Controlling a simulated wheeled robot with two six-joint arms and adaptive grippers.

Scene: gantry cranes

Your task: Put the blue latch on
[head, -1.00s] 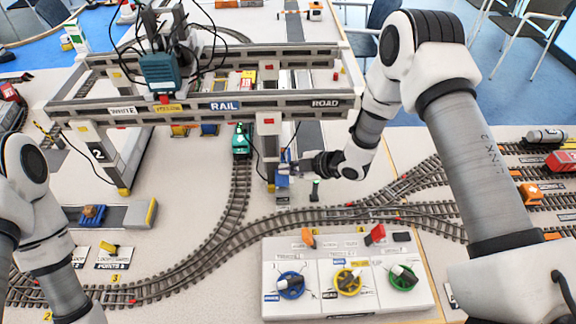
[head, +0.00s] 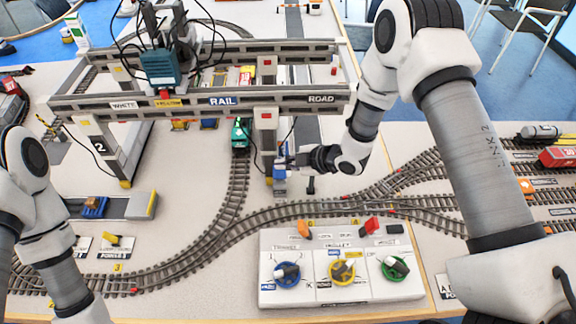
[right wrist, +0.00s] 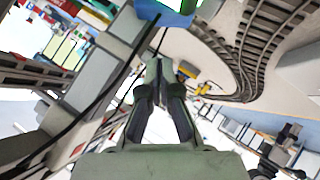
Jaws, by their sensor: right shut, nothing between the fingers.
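A small blue piece (head: 280,171), which looks like the blue latch, sits low on the near right leg (head: 267,142) of the gantry crane. My right gripper (head: 291,161) is at its right side, close to it; I cannot tell whether they touch. In the right wrist view the fingertips (right wrist: 158,64) are together with nothing between them, and a blue part (right wrist: 168,12) shows at the top edge beyond them. The latch's exact position is partly hidden by the fingers. My left arm shows at the left edge, but its gripper is out of view.
A white control panel (head: 325,302) with blue, yellow and green knobs stands in front. A short black post (head: 311,185) is just right of the crane leg. Tracks (head: 240,192) curve past the leg, with a teal engine (head: 240,136) on them. The crane beam (head: 190,105) is overhead.

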